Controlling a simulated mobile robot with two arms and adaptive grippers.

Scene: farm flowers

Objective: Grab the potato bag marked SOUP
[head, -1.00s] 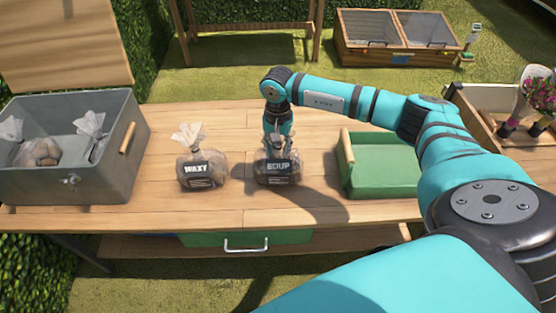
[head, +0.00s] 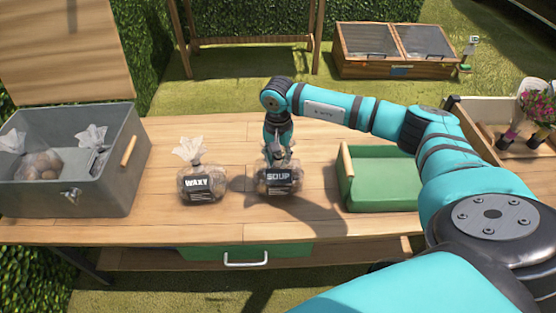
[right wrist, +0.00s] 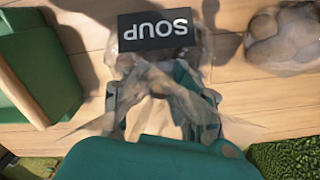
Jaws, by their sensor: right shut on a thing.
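The potato bag marked SOUP (head: 280,178) stands on the wooden table (head: 240,222), right of the bag marked WAXY (head: 202,183). Its dark label also shows upside down in the right wrist view (right wrist: 158,30). My right gripper (head: 277,152) comes from above and is shut on the gathered neck of the SOUP bag. In the right wrist view its fingers (right wrist: 162,100) lie on either side of the clear plastic top. Whether the bag's base touches the table is hard to tell. My left gripper is not in view.
A green tray (head: 346,176) stands close to the right of the SOUP bag. A grey open box (head: 75,185) with more bags stands at the left. A wooden crate with flowers (head: 478,130) is at the far right. Bare table lies in front.

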